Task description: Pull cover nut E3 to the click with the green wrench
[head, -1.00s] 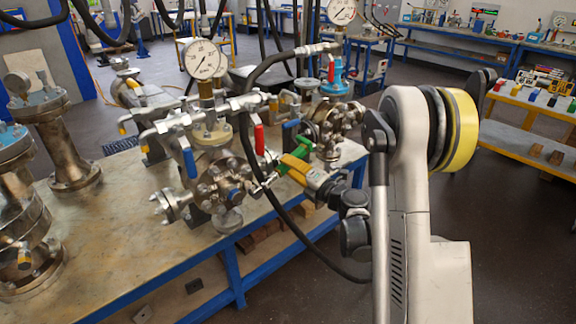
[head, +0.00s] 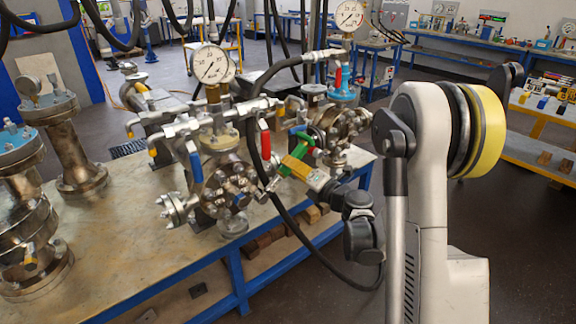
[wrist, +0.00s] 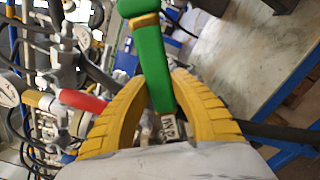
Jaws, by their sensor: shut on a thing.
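The green wrench (head: 297,168) is held in my gripper (head: 301,158), just right of the round bolted cover (head: 228,187) of the middle vessel. The wrench's silver front end (head: 271,185) reaches toward the cover's right edge; I cannot tell whether it sits on a nut. Cover nut E3 cannot be picked out, as no nut labels are readable.
A red valve handle (head: 265,140) and a blue one (head: 195,163) stand close above the cover. A black hose (head: 290,220) hangs in front, between the vessel and my arm. A pressure gauge (head: 212,64) tops the vessel. More flanged vessels (head: 75,150) stand at left on the bench (head: 110,270).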

